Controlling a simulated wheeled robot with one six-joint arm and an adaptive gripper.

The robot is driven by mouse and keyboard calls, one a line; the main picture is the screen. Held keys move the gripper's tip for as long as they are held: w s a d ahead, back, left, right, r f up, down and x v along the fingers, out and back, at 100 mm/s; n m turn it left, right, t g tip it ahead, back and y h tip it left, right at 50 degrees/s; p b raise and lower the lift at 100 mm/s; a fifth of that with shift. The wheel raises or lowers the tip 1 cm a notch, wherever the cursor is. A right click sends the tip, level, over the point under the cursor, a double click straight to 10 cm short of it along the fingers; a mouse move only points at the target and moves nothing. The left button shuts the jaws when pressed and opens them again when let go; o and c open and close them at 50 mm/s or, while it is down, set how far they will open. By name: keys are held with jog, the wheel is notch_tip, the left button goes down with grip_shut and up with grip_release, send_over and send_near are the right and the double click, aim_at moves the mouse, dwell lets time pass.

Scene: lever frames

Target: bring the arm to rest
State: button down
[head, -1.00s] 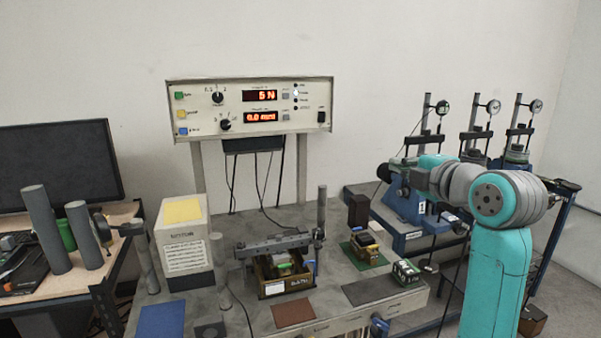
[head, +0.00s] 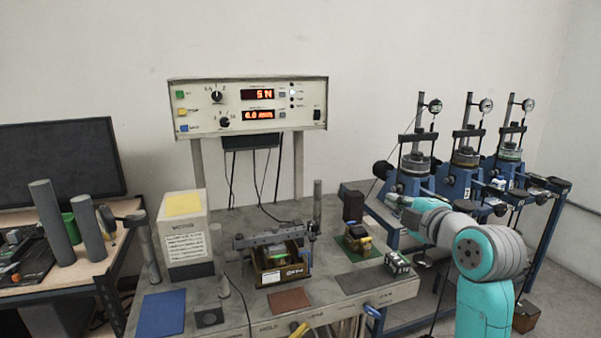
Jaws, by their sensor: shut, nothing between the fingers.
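My teal and grey arm (head: 490,255) stands at the right. Its upright link rises from the bottom edge to a large grey joint. From there it reaches away, up and to the left, toward the blue lever frames (head: 455,175). The far end of the arm is small and lies in front of the leftmost frame. I cannot make out my gripper or its fingers there. Whether the arm touches the frame cannot be told.
A grey bench (head: 225,320) in front carries a wooden box (head: 268,276), a blue mat (head: 162,313), a brown mat (head: 290,300) and a white block (head: 184,240). A control panel (head: 250,105) stands behind. A side table with a monitor (head: 60,160) is at the left.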

jog(key=s+f+m+h, duration=0.1)
jog(key=s+f+m, duration=0.25)
jog(key=f, duration=0.65)
jog(key=s+f+m+h, duration=0.1)
jog(key=s+f+m, duration=0.25)
jog(key=f, duration=0.75)
jog(key=s+f+m+h, duration=0.2)
jog(key=s+f+m, duration=0.2)
jog(key=s+f, duration=0.9)
jog(key=s+f+m, duration=0.3)
jog(key=s+f, duration=0.1)
jog(key=s, duration=0.6)
jog(key=s+a+r+m, duration=0.1)
jog(key=s+m, duration=0.1)
jog(key=s, duration=1.1)
jog(key=s+r+m+g, duration=0.1)
jog(key=s+m, duration=0.2)
jog(key=s, duration=1.1)
jog(key=shift+a+r+h, duration=0.25)
jog(key=shift+a+h, duration=0.05)
jog(key=shift+a, duration=0.05)
